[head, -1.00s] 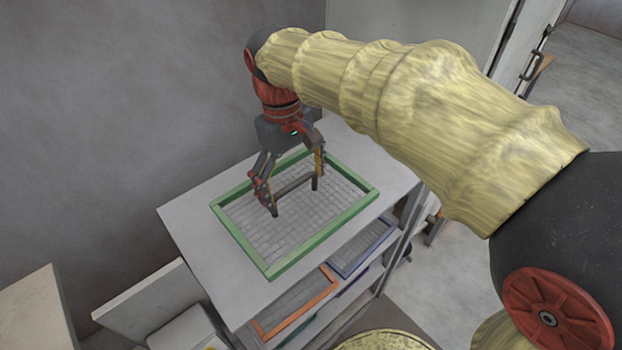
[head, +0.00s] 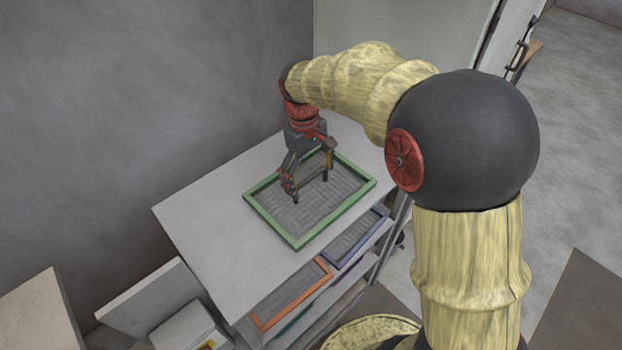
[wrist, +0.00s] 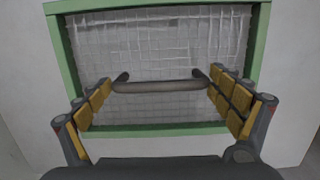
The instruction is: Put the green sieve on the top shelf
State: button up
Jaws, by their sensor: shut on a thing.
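The green sieve (head: 343,215) has a green rectangular frame, a grey mesh and a grey bar handle. In the head view it lies flat at, or just over, the top shelf (head: 200,240), near the right part of that board. I cannot tell if it touches the board. My gripper (head: 311,189) points down over the mesh and is shut on the sieve's handle. In the wrist view the handle (wrist: 160,87) spans between my fingers, with the green frame (wrist: 160,131) around the mesh.
An orange-framed sieve (head: 292,295) and a blue-framed sieve (head: 355,238) lie on the shelf below. The left part of the top board is bare. A grey wall (head: 130,100) stands behind, and a pale panel (head: 150,295) is at the lower left.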

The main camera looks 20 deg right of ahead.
jog(key=shift+f, duration=0.55)
jog(key=shift+f, duration=0.1)
jog(key=o, duration=1.2)
notch_tip(320, 180, up, 11)
jog(key=w+b, duration=0.1)
jog(key=s+r+m+t, duration=0.1)
jog(key=s+r+t, duration=0.1)
jog(key=s+r, duration=0.3)
jog(key=s+f+m+t, duration=0.1)
jog(key=s, duration=0.4)
jog(key=s+f+m+t, duration=0.1)
jog(key=s+t, duration=0.1)
jog(key=s, duration=0.4)
jog(key=s+f+m+t, duration=0.1)
jog(key=s+f, duration=0.1)
jog(key=s, duration=0.4)
jog(key=shift+a+m+t+y, duration=0.3)
jog(key=shift+a+t, duration=0.1)
